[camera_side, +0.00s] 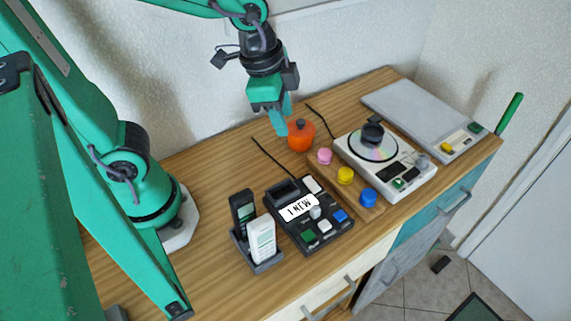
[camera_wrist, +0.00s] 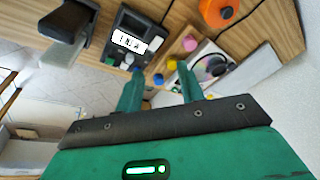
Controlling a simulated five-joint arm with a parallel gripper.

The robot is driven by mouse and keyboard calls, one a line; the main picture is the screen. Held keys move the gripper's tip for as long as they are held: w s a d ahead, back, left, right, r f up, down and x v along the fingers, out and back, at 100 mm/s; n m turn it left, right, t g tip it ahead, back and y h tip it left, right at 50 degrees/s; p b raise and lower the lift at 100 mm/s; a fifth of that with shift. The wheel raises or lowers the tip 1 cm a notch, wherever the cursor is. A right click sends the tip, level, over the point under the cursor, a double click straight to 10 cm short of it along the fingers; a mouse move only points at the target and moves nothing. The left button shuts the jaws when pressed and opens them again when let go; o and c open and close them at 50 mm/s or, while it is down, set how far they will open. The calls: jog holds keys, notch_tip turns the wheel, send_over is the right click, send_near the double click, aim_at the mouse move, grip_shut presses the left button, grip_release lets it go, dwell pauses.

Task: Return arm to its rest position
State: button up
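My gripper (camera_side: 282,122) hangs in the air above the back of the wooden desk, pointing down, in the side view. Its fingertips overlap the orange round object (camera_side: 301,135) in the picture; I cannot tell the exact gap. In the wrist view my gripper (camera_wrist: 159,76) shows two green fingers standing apart with nothing held between them. Through the gap the desk items show further off. The arm reaches out over the desk from its base at the left.
A disc player (camera_side: 384,158) with a disc stands right of centre. Pink, yellow and blue knobs (camera_side: 345,175) sit on a wooden strip. A grey flat device (camera_side: 425,115) lies back right.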

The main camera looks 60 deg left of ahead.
jog(key=s+a+r+n+t, duration=0.3)
jog(key=s+a+r+n, duration=0.1)
jog(key=a+n, duration=0.4)
jog(key=shift+s+r+n+y, duration=0.25)
jog(key=shift+s+n+y, duration=0.1)
jog(key=shift+n+y, duration=0.05)
